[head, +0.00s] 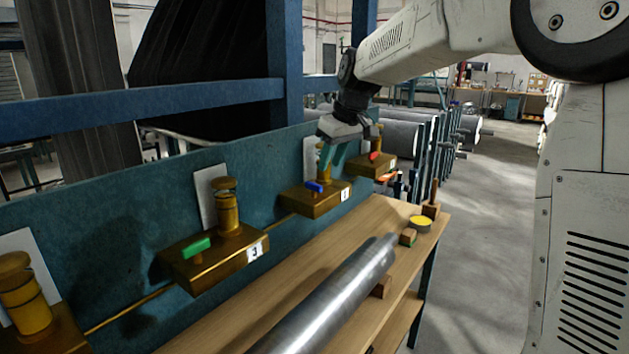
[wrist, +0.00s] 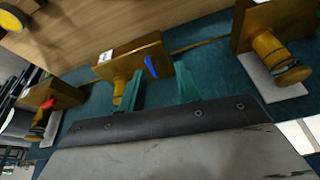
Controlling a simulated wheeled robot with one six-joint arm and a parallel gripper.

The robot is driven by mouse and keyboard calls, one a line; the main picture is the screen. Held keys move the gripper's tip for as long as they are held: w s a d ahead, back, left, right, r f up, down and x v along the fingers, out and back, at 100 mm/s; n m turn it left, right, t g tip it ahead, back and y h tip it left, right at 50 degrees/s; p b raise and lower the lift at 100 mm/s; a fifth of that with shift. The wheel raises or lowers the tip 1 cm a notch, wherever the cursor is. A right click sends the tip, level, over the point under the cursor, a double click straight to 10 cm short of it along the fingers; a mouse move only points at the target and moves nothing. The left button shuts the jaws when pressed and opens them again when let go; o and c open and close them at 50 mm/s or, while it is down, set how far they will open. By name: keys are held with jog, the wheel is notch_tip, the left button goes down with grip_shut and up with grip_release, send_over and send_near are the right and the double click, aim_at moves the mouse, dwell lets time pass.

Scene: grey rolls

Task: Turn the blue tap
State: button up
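The blue tap (head: 314,187) is a small blue lever on a brass block (head: 330,199) with a white number label, fixed along the teal panel. In the wrist view the blue lever (wrist: 151,67) appears in the gap between my two teal fingertips. My gripper (head: 329,171) is open, its fingers apart and pointing down towards this block. In the wrist view my gripper (wrist: 158,74) has nothing between its fingers that they visibly touch. The exact gap between fingertips and lever cannot be told. The brass post behind the lever is partly hidden by the fingers.
A green tap (head: 196,247) on a block labelled 3 is nearer, left. A red tap (head: 374,155) is on the block beyond. A grey metal roll (head: 335,295) lies along the wooden bench (head: 420,258). A yellow-topped round object (head: 420,223) stands at the bench's far end.

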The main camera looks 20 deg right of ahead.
send_near(315, 184)
jog(key=shift+n+t, duration=0.3)
jog(key=shift+n, duration=0.1)
jog(key=x, duration=0.8)
jog(key=shift+w+a+f, duration=0.15)
jog(key=shift+f, duration=0.15)
jog(key=shift+c, duration=0.3)
grip_shut()
